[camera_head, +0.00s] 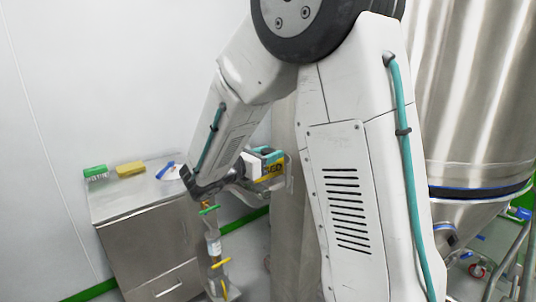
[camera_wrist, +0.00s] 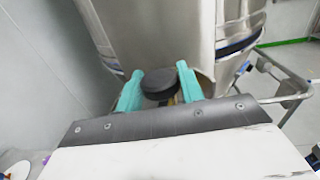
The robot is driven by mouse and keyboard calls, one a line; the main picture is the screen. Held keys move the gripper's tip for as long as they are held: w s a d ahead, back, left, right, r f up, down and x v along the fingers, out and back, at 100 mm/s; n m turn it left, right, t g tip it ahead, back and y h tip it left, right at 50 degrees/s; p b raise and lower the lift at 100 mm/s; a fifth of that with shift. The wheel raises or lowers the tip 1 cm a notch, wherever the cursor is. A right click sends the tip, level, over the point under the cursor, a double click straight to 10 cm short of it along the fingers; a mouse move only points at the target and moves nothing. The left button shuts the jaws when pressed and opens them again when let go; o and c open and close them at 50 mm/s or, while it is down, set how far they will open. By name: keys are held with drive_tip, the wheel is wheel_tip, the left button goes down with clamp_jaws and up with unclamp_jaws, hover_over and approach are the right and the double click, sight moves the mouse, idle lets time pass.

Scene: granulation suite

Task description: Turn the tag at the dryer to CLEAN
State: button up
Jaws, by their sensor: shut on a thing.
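My gripper (camera_head: 273,157) shows in the head view beyond my arm, its teal fingers beside a yellow tag (camera_head: 269,171) with dark lettering too small to read surely. In the wrist view my gripper (camera_wrist: 159,80) is shut on a dark round piece (camera_wrist: 158,86), which seems to be part of the tag. A little yellow shows beneath it; the tag's face is hidden there. A large steel vessel (camera_wrist: 150,25), seemingly the dryer, stands just beyond the fingers. My arm hides part of the equipment behind it in the head view.
A steel cabinet (camera_head: 148,240) stands at left with a green brush (camera_head: 95,172) and a yellow block (camera_head: 131,168) on top. A clear tube with yellow-handled valves (camera_head: 214,245) stands beside it. A steel vessel (camera_head: 480,90) and rails (camera_head: 510,262) occupy the right.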

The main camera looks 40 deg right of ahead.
drive_tip(key=n+t+y, duration=0.2)
drive_tip(key=n+t, duration=0.1)
drive_tip(key=t, duration=0.1)
drive_tip(key=n+t+y, duration=0.1)
drive_tip(key=n+t, duration=0.2)
drive_tip(key=t, duration=0.2)
drive_tip(key=shift+y, duration=0.4)
drive_tip(key=shift+n+t, duration=0.3)
drive_tip(key=o, duration=1)
drive_tip(key=shift+c, duration=0.2)
